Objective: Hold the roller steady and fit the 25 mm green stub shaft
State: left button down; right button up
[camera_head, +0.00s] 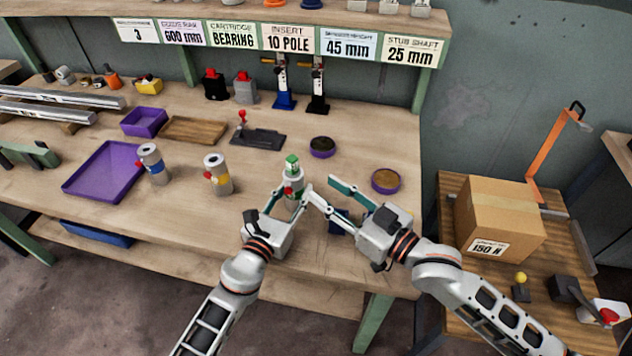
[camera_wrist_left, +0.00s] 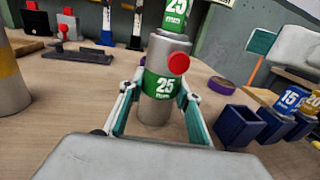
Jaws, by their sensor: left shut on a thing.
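The roller (camera_head: 294,182) is a grey cylinder with a green band and a red knob, standing upright on the bench. In the left wrist view the roller (camera_wrist_left: 157,85) shows a "25" label. The green stub shaft (camera_head: 292,162), also labelled "25" in the left wrist view (camera_wrist_left: 177,12), stands upright on the roller's top; how deep it sits I cannot tell. My left gripper (camera_head: 289,196) is shut around the roller, with one finger on each side (camera_wrist_left: 158,103). My right gripper (camera_head: 322,187) is open and empty, its fingers spread to the right of the roller, apart from the shaft.
Two other rollers, blue-banded (camera_head: 152,164) and yellow-banded (camera_head: 217,175), stand to the left. Round purple trays (camera_head: 386,181) (camera_head: 322,147) lie behind and right. Dark blue bins (camera_wrist_left: 238,127) stand close right of the roller. A purple tray (camera_head: 103,172) lies far left.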

jog(key=shift+s+d, duration=0.2)
jog(key=shift+s, duration=0.1)
pick_arm(q)
jog(key=c, duration=1.4)
grip_release()
